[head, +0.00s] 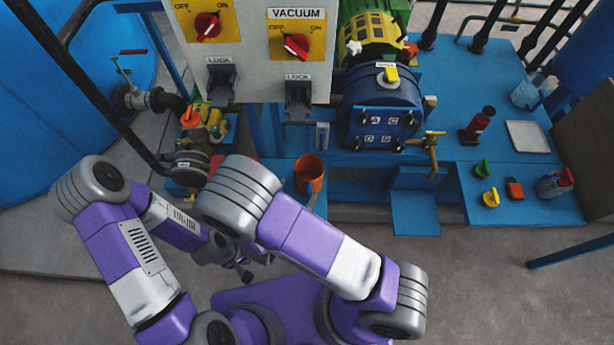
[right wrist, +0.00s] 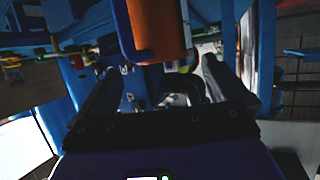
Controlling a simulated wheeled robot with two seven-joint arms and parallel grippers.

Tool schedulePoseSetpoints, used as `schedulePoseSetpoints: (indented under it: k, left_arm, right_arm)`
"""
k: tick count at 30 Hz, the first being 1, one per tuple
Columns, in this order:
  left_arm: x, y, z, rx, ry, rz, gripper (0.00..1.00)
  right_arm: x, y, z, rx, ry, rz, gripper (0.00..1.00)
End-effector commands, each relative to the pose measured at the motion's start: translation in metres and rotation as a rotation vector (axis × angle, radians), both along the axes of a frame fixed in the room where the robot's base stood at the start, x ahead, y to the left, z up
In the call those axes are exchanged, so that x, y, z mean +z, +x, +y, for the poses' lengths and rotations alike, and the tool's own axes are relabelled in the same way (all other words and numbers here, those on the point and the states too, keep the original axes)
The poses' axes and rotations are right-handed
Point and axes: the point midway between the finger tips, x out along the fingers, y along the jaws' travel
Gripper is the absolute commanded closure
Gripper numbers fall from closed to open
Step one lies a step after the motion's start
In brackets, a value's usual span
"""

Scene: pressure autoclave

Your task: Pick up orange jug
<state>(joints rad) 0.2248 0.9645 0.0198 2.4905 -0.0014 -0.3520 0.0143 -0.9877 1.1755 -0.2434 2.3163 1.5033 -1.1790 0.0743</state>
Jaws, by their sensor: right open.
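The orange jug (head: 309,174) stands upright on the blue platform, at the foot of the grey control cabinet. In the right wrist view the jug (right wrist: 156,30) is large at the top centre, cut off by the frame's upper edge. My right gripper (right wrist: 163,68) is open there, with its dark fingers to either side of the view below the jug. Nothing is held between them. In the head view my arm hides most of the right gripper. My left gripper cannot be made out.
The cabinet (head: 254,50) with red switches rises behind the jug. A yellow and dark valve assembly (head: 193,160) is to its left.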

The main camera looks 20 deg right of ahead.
Motion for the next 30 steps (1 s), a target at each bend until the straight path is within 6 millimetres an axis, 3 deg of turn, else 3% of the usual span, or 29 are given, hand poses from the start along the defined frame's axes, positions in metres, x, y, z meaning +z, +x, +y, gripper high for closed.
schedulePoseSetpoints:
  k: [15, 25, 30]
  left_arm:
    - [-0.027, 0.0, 0.0, 0.0, 0.0, 0.0, 0.57]
    - [-0.027, 0.0, 0.0, 0.0, 0.0, 0.0, 0.57]
    - [-0.027, 0.0, 0.0, 0.0, 0.0, 0.0, 0.57]
  right_arm:
    - [-0.024, 0.049, -0.037, -0.006, -0.002, -0.004, 0.0]
    - [-0.025, 0.055, -0.041, -0.003, -0.002, -0.004, 0.0]
    - [-0.025, 0.055, -0.041, -0.003, -0.002, -0.004, 0.24]
